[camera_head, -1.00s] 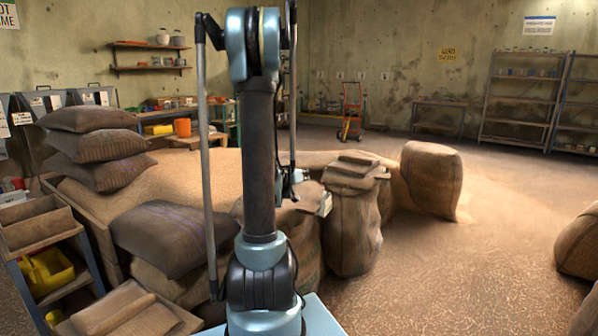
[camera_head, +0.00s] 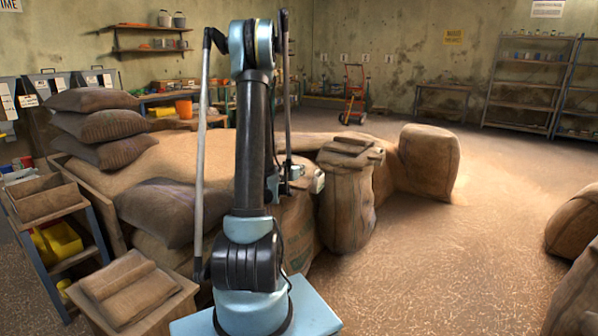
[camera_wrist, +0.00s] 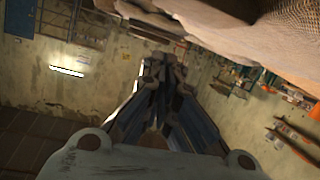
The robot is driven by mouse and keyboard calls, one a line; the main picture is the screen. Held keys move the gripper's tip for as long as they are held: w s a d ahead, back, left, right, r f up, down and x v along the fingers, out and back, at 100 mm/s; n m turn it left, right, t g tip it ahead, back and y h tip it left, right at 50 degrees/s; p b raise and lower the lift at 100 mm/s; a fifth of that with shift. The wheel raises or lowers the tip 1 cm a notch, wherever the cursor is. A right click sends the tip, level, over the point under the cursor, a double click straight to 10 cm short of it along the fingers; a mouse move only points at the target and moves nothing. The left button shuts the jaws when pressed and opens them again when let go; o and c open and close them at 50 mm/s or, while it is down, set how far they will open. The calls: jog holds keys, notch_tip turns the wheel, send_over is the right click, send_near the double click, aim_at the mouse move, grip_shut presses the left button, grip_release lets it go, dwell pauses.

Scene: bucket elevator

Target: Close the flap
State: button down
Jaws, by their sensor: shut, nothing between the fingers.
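I cannot pick out a flap for certain in either view. Several grey bins (camera_head: 42,84) with white labels stand along the left wall in the head view; they are small and partly hidden by stacked sacks, so any flap on them cannot be made out. My gripper (camera_wrist: 163,68) shows in the wrist view with its dark fingers together and nothing between them. It appears apart from any surface. In the head view my arm rises in the centre, and the gripper's fingertips cannot be made out there.
Stacked sacks (camera_head: 92,101) and a grain-filled bin stand left of my arm. An upright sack (camera_head: 346,205) with wooden pieces on top stands just right. A wooden crate (camera_head: 130,294) is near my base at lower left. Open floor (camera_head: 455,265) lies at right, with more sacks at its edge.

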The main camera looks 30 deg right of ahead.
jog(key=shift+d, duration=0.1)
dwell(0.4)
jog(key=shift+s+r, duration=0.1)
jog(key=shift+r, duration=0.7)
jog(key=r+v, duration=0.2)
jog(key=v, duration=0.8)
jog(key=shift+s+r, duration=0.1)
jog(key=s+a+f+n+g+y, duration=0.2)
jog(key=s+a+n+y, duration=0.1)
jog(key=s+a, duration=0.5)
jog(key=s+a+f+n+g+y, duration=0.2)
jog(key=s+a+n+y, duration=0.2)
jog(key=s+a, duration=0.5)
jog(key=s+a+f+n+g+y, duration=0.1)
jog(key=s+a+f+n+y, duration=0.2)
jog(key=a, duration=1.4)
jog(key=s+y, duration=0.2)
jog(key=s, duration=0.3)
jog(key=shift+s+n+g+y, duration=0.25)
jog(key=shift+n+g+y, duration=0.05)
jog(key=shift+g+y, duration=0.1)
